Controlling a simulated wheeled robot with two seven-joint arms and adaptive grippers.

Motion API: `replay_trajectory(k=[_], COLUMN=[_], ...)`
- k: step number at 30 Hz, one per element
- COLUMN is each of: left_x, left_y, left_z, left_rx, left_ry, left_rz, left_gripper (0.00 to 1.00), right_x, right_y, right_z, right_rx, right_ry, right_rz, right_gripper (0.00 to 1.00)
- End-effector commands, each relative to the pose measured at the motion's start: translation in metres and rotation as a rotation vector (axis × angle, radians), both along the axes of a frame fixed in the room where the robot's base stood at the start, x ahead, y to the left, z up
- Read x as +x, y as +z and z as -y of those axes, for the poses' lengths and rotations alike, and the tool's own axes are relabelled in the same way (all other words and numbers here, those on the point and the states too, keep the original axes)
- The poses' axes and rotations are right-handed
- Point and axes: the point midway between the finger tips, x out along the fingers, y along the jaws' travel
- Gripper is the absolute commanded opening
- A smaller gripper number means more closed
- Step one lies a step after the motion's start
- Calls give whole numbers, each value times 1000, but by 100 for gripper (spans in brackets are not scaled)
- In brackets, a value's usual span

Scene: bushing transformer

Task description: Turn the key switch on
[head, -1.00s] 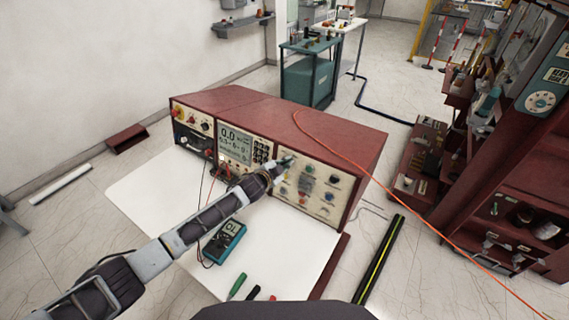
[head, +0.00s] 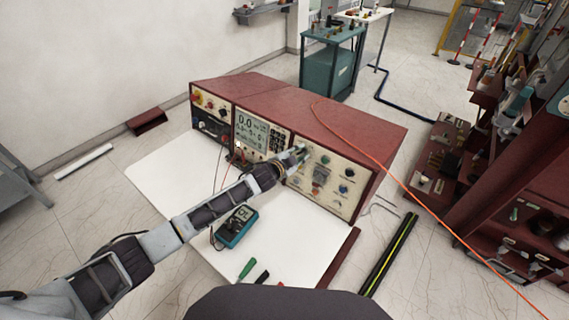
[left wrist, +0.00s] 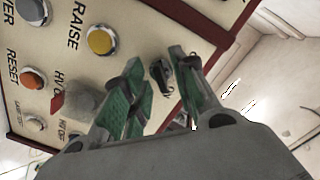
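The key switch (left wrist: 161,76) is a small dark knob with a key on the cream control panel (head: 345,188). In the left wrist view it sits between the two green fingertips of my left gripper (left wrist: 157,78). The fingers are apart, one on each side of it, and I cannot tell whether they touch it. In the head view my left gripper (head: 298,155) is at the upper left of the panel's right section and hides the switch there. My right gripper is not in view.
Near the switch are a yellow button (left wrist: 100,40) under RAISE and an orange button (left wrist: 33,78) by RESET. A multimeter (head: 236,226) and screwdrivers (head: 246,269) lie on the white tabletop (head: 290,240). An orange cable (head: 385,170) crosses the red console's top (head: 350,125).

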Motion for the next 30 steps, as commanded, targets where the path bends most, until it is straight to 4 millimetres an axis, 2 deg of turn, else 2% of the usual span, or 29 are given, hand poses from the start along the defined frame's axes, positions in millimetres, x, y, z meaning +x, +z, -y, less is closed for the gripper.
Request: replay_trajectory(k=[30], left_x=[-74], left_y=[25], left_z=[-45], left_rx=[1], left_ry=[0], left_rz=[0], left_gripper=[28], right_x=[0], right_y=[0], right_z=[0], right_rx=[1], right_ry=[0], right_rz=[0], right_gripper=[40])
